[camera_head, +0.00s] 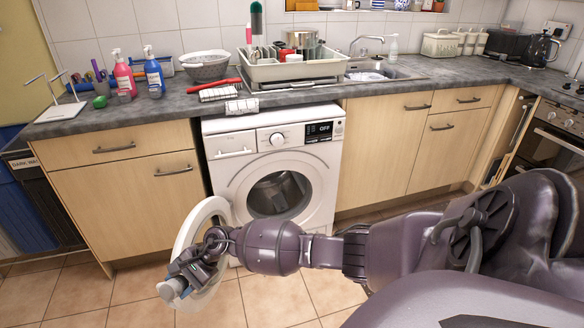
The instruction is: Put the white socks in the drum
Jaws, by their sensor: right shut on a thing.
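The white washing machine (328,160) stands under the counter with its round door (183,232) swung open to the left. The drum opening (279,195) faces me and looks dark inside; I cannot make out anything in it. My right gripper (184,280) is at the free edge of the open door, shut on it. My right arm crosses the front of the machine's lower part. I cannot pick out the white socks for sure. My left gripper is not in view.
A dish rack (292,70), colander (206,67), soap bottles (123,74) and sink (370,75) are on the counter (180,98). The tiled floor (128,296) left of the door is clear.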

